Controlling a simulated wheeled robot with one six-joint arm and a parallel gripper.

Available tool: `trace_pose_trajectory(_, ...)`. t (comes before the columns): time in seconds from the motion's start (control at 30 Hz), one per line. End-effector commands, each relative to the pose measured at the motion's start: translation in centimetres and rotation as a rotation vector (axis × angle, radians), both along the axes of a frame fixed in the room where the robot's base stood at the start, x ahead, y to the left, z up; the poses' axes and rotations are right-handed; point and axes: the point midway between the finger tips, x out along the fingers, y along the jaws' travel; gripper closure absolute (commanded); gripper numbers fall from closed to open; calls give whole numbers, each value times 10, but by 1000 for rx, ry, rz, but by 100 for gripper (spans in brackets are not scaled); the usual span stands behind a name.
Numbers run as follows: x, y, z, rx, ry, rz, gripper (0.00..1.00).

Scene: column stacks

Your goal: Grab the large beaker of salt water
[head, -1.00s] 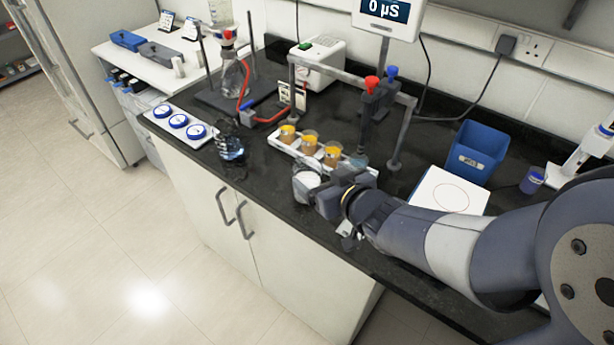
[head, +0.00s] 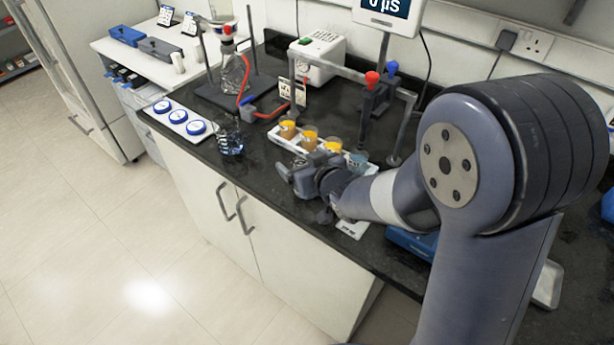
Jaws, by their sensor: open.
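A clear glass beaker (head: 231,145) with bluish, dark-looking contents stands near the front edge of the black counter, left of centre. I cannot read a label on it, so I cannot confirm that it holds salt water. My gripper (head: 284,172) is low over the counter, to the right of the beaker and apart from it, pointing left towards it. The jaws are open with nothing visible between them, though the fingertips are small and hard to make out.
A white rack (head: 283,141) of small cups with amber and yellow liquid stands just behind my gripper. A white strip with blue round pads (head: 179,117) lies left of the beaker. A stand with a flask (head: 238,75) and red tubing is behind. Floor in front is clear.

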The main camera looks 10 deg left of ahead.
Motion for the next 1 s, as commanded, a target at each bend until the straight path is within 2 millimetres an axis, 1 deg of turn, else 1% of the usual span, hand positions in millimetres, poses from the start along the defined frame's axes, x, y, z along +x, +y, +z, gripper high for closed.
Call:
trace_pose_trajectory(0.23,1,1,0,1,-1,0,13)
trace_pose_trajectory(0.27,1,1,0,1,-1,0,15)
trace_pose_trajectory(0.9,1,1,0,0,0,0,67)
trace_pose_trajectory(1.0,1,1,0,1,-1,0,68)
